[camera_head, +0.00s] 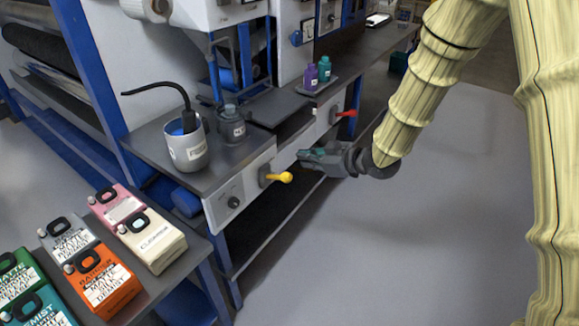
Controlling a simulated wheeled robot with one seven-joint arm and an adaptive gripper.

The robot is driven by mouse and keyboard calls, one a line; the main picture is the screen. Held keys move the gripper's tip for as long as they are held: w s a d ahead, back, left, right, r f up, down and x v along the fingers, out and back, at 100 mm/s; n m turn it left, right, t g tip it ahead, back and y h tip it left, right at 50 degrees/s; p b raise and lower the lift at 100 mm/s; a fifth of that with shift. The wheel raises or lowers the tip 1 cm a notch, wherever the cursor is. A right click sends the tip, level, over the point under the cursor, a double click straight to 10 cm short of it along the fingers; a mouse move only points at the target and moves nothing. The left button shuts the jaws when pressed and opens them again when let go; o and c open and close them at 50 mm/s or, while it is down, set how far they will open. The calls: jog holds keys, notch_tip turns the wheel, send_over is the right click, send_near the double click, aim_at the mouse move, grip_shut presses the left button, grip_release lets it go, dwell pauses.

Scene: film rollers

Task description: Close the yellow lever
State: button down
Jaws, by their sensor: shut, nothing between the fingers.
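The yellow lever (280,177) sits on the light front panel (236,194) of the machine, near the middle of the view. Its handle sticks out sideways to the right from a dark mount. My gripper (305,154) comes in from the right, above and to the right of the lever, with its fingers pointing left toward the panel. The fingers are shut and empty. A small gap shows between them and the lever, and I see no contact.
A red lever (346,113) is on the panel farther back. A grey mug (186,142) with a black cord and a dark jar (231,125) stand on the worktop. Several labelled jugs (104,283) stand at lower left. The floor (400,240) at right is clear.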

send_over(286, 177)
notch_tip(286, 177, down, 4)
jog(key=shift+a+f+p, duration=0.25)
jog(key=shift+f+p, duration=0.15)
jog(key=shift+f, duration=0.6)
jog(key=shift+d+f, duration=0.15)
jog(key=shift+f, duration=0.4)
jog(key=shift+d+f, duration=0.15)
jog(key=shift+f, duration=0.35)
jog(key=shift+f, duration=0.15)
